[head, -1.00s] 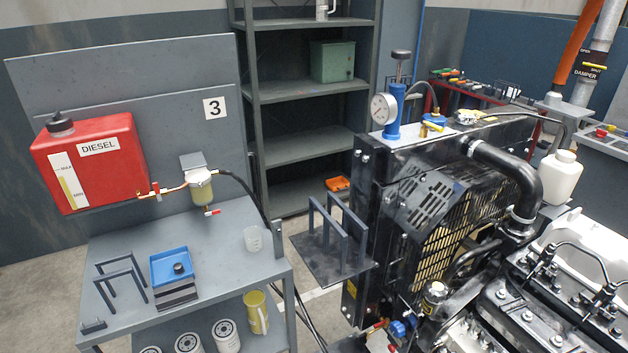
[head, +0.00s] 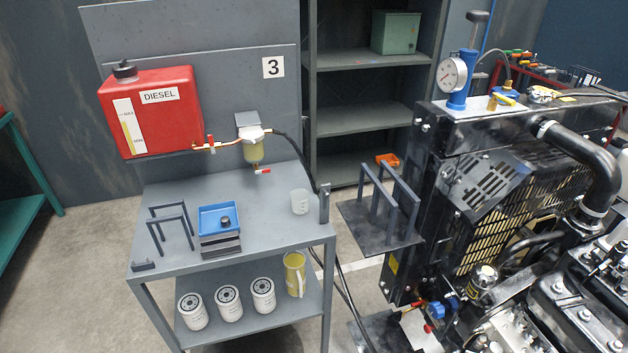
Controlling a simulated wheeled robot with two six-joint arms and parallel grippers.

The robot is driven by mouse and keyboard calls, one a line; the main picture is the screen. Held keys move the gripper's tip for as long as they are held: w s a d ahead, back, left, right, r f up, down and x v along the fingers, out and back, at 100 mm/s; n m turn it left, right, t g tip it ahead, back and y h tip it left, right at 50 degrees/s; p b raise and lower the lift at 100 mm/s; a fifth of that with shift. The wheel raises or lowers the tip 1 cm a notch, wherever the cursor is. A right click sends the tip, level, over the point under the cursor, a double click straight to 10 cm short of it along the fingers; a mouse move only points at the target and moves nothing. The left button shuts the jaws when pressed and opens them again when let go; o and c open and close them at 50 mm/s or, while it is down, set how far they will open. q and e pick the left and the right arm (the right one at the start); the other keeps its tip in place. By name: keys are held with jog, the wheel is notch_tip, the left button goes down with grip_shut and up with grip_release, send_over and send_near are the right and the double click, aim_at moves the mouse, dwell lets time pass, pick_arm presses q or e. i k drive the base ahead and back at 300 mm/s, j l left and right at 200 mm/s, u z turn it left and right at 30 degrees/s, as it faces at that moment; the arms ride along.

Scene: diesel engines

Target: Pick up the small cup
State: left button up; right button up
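The small cup (head: 299,202) is a pale, translucent beaker. It stands upright on the grey bench top (head: 265,230), near its right end, beside a small dark upright bracket (head: 324,203). Nothing touches it that I can see. Neither of my grippers shows in the head view.
A blue tray (head: 220,219) and dark wire stands (head: 172,228) occupy the bench's left half. A fuel filter (head: 253,148) with a red-handled tap hangs above. White filters (head: 228,303) and a yellow jug (head: 294,274) stand on the lower shelf. The engine's radiator (head: 480,190) is at right.

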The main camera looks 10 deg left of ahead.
aim_at(300, 199)
jog(key=i+j+z, duration=0.15)
jog(key=j+z, duration=0.2)
jog(key=i+j+z, duration=0.1)
jog(key=j+z, duration=0.2)
jog(key=j, duration=0.2)
